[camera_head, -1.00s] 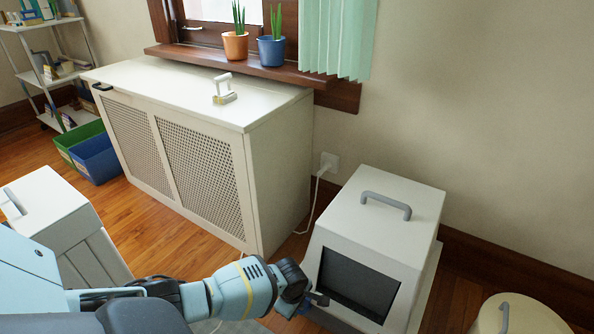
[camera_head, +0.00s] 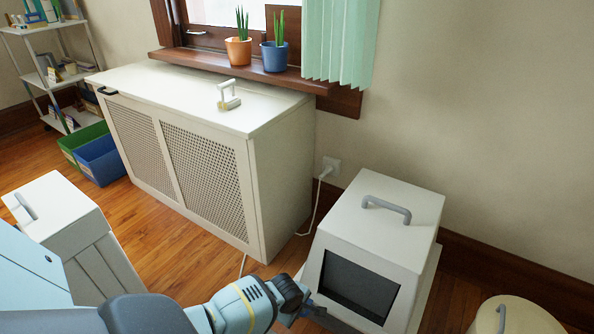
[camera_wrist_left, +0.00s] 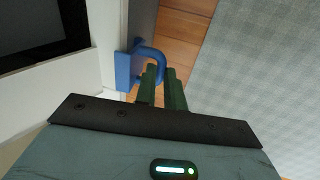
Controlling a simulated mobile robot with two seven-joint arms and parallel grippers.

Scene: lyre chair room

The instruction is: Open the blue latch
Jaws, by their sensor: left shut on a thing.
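The blue latch (camera_wrist_left: 124,68) is on the edge of the white box, with a curved blue handle (camera_wrist_left: 150,54) in the left wrist view. My left gripper (camera_wrist_left: 161,72) has its two dark green fingers at the handle, shut on it. In the head view my left gripper (camera_head: 305,307) is at the lower left corner of the white box (camera_head: 394,238) with the dark front window. There the gripper and arm largely hide the latch. My right gripper is not in view.
A cream radiator cover (camera_head: 252,122) with mesh panels stands behind, by the window. A white cabinet (camera_head: 60,215) is at the left, and a round lidded bin (camera_head: 545,315) is at the lower right. Wooden floor (camera_head: 175,225) lies between the cabinet and cover.

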